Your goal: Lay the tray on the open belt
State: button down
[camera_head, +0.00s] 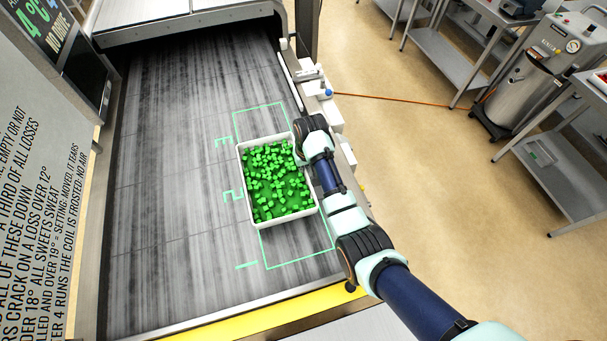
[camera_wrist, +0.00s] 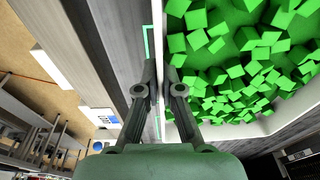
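The white tray (camera_head: 283,216), filled with several small green cubes (camera_head: 272,175), is over the dark belt (camera_head: 170,200), mostly across the green-outlined zone marked 2. From above I cannot tell whether its underside touches the belt. My gripper (camera_head: 306,150) is at the tray's right side, its fingers largely hidden by the arm in the head view. In the wrist view my gripper's fingertips (camera_wrist: 160,72) close on the tray's side wall (camera_wrist: 158,30) from both sides. Green cubes fill the tray to the right of the fingers.
Green outlines for zones 3 and 1 show beyond and in front of the tray. A metal hood (camera_head: 180,15) spans the belt's far end. A printed panel (camera_head: 40,200) stands at left. A yellow strip (camera_head: 265,315) edges the front. The belt's left half is clear.

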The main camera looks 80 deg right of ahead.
jog(key=shift+d+f, duration=0.1)
jog(key=shift+f, duration=2.25)
jog(key=shift+f+b, duration=0.15)
jog(key=shift+b, duration=0.15)
jog(key=c, duration=1.3)
grip_release()
jog(key=r, duration=0.4)
jog(key=a+r+p, duration=0.1)
jog(key=r, duration=0.3)
jog(key=s+r, duration=0.1)
jog(key=r, duration=0.3)
jog(key=shift+a, duration=0.3)
